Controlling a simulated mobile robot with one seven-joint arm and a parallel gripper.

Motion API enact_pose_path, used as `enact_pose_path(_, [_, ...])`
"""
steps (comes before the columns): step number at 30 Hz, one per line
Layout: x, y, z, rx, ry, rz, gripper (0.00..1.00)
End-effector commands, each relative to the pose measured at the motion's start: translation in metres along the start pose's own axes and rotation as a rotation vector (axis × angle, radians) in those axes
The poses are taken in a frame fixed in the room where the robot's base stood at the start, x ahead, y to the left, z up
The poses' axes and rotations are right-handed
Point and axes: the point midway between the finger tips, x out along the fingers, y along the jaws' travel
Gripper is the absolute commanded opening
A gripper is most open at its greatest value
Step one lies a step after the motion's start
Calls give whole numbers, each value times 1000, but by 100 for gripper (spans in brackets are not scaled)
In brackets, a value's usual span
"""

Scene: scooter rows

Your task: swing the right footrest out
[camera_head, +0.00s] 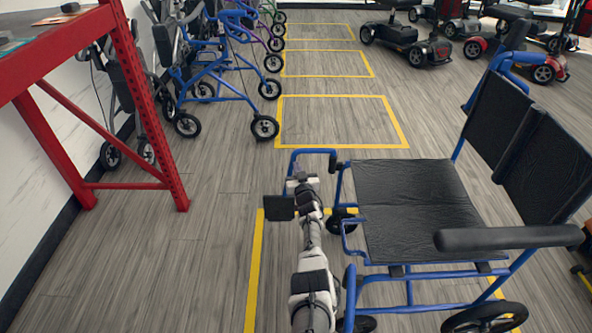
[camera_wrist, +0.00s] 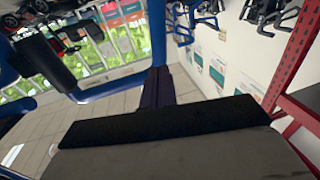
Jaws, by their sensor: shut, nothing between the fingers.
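The blue wheelchair (camera_head: 415,200) stands at the right, facing left. The right footrest (camera_head: 313,152) is the far one, a blue tube bent out from the front of the frame and then down. A dark flat plate (camera_head: 279,208), seemingly its footplate, shows left of my wrist. My gripper (camera_head: 299,181) is at this tube, below its bend; the arm hides part of it. In the wrist view my dark fingers (camera_wrist: 157,86) are together and empty, with a blue tube (camera_wrist: 158,35) right at or just past their tips. I cannot tell whether they touch.
A red rack (camera_head: 150,110) stands at the left, with blue rollators (camera_head: 215,75) behind it. Scooters (camera_head: 405,42) stand at the back right. Yellow floor boxes (camera_head: 340,96) run to the back. The floor left of the wheelchair is clear.

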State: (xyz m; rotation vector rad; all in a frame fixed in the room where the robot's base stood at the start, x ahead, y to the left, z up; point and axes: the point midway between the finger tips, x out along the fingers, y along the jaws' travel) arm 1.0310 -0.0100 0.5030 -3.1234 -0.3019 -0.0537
Motion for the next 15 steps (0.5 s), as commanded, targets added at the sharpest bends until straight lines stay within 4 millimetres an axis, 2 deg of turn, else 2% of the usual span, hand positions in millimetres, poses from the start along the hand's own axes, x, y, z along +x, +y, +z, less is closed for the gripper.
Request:
enact_pose_path(6, [19, 0, 3, -1, 1, -1, 0])
enact_pose_path(15, [24, 0, 0, 0, 0, 0, 0])
